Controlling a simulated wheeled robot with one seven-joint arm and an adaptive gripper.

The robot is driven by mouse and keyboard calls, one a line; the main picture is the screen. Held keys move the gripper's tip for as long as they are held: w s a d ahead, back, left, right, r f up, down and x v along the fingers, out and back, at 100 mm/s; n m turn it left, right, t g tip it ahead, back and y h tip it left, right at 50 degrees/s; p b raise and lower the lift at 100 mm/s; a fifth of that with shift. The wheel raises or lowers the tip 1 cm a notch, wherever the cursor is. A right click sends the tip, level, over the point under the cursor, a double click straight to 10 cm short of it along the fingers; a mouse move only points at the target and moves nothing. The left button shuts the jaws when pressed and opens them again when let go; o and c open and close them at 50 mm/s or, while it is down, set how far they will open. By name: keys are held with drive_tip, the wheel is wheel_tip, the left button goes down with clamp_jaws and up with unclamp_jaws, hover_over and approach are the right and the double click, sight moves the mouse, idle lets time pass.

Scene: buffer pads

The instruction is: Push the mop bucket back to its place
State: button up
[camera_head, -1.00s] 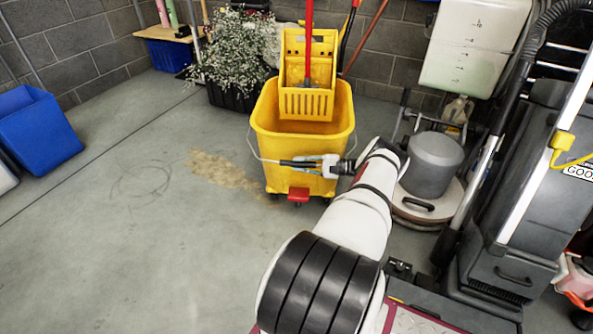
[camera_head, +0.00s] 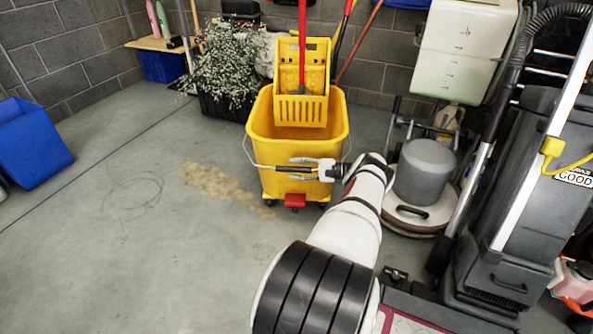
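The yellow mop bucket (camera_head: 300,150) stands upright on the concrete floor in the middle of the head view. Its yellow wringer (camera_head: 301,80) sits at the back rim, and a red pole (camera_head: 302,35) rises from there. A red pedal (camera_head: 295,201) is at its lower front. A thin wire handle with a dark grip hangs across the bucket's front. My gripper (camera_head: 290,169) is at the front face, pointing left. Its fingers are apart, above and below the dark grip. Whether they touch the grip or the bucket wall is unclear.
A potted flowering plant (camera_head: 228,68) stands behind left of the bucket, by the block wall. A grey floor machine (camera_head: 424,170) is close on the right, with a larger cleaning machine (camera_head: 505,220) beyond. A blue bin (camera_head: 28,145) is far left. The left floor is open, with a brown stain (camera_head: 220,184).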

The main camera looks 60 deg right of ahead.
drive_tip(key=shift+a, duration=0.1)
wheel_tip(320, 180, up, 10)
drive_tip(key=shift+f, duration=0.1)
idle(0.7)
